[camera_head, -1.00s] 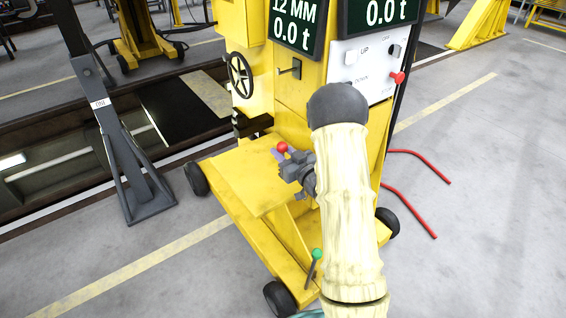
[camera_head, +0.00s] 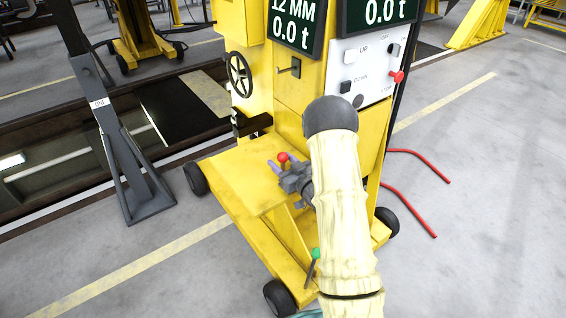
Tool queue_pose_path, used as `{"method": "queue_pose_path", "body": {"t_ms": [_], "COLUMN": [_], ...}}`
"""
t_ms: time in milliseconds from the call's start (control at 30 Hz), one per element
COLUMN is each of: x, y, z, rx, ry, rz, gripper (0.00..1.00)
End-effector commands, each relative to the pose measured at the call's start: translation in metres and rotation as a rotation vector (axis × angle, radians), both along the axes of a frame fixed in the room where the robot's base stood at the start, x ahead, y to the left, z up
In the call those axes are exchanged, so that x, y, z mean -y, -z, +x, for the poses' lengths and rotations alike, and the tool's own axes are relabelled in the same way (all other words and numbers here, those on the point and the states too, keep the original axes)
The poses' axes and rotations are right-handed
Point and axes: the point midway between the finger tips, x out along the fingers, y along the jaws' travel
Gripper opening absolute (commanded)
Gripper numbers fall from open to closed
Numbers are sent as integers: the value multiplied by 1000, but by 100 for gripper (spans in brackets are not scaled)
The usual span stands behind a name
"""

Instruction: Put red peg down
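The red peg (camera_head: 283,157) shows as a small red ball top between the purple-grey fingers of my gripper (camera_head: 277,167). My gripper is low over the flat yellow platform (camera_head: 236,172) of the lifting jack, near the foot of its column. The fingers are on either side of the peg and seem to be closed around it. The peg's lower part is hidden by the fingers, so I cannot tell whether it touches the platform. My arm comes in from the lower right and covers part of the column.
A green-topped lever (camera_head: 316,254) stands at the jack's front. The control panel (camera_head: 364,73) and a handwheel (camera_head: 239,75) are on the column above. A grey stand (camera_head: 142,180) is at left beside the pit. Red rails (camera_head: 412,210) lie at right.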

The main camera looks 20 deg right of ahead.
Motion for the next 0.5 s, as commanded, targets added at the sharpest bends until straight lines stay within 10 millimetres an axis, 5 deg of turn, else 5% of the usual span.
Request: {"method": "queue_pose_path", "body": {"t_ms": [300,500], "x": [-1,9], "y": [-4,-2], "z": [0,-25], "rx": [0,-2], "ry": [-2,3], "rz": [0,2], "gripper": [49,49]}}
